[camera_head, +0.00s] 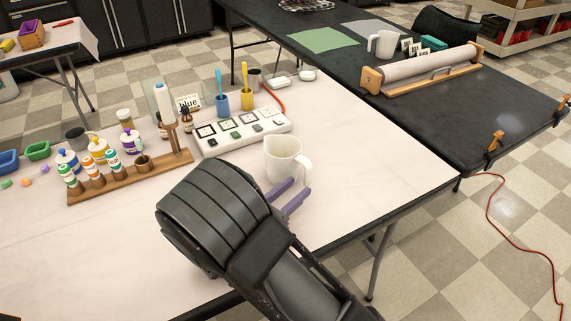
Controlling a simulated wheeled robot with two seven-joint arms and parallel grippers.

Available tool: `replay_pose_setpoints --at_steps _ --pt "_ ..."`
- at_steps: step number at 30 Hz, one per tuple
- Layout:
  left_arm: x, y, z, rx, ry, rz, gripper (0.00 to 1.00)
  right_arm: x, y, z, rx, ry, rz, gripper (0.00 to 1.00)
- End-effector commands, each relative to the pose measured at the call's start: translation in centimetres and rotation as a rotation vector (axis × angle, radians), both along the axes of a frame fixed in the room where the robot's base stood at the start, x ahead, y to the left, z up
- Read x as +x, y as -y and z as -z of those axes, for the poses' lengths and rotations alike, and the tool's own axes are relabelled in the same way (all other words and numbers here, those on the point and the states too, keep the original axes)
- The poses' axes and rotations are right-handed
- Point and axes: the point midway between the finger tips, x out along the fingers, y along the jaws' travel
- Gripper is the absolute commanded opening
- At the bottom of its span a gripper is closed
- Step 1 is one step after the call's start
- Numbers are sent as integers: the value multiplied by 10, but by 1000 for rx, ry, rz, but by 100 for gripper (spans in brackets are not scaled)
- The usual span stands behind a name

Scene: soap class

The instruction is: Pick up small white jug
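The small white jug (285,158) stands upright on the pale-topped table, right of the middle of the work area. Its spout points left and its handle is at the right. My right gripper (290,196) is just in front of the jug. Its two purple fingers are spread a little apart, with nothing visible between them. I cannot tell whether a fingertip touches the jug's base. My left gripper is not in view.
A white board with square tiles (241,131) lies behind the jug. A wooden rack (131,178) with several bottles is at the left. The table (370,165) is clear right of the jug. A black table (440,120) with another white jug (383,44) stands beyond.

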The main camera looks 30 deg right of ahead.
Motion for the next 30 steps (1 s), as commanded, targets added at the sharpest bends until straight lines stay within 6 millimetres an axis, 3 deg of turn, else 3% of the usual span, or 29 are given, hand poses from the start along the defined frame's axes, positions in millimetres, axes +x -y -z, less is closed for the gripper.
replay_pose_setpoints --at_steps 12,30 --pt "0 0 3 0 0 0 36 16 51 0 -1 -1 2 36" --pt "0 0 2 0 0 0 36 16 52 0 0 -1 0 36"
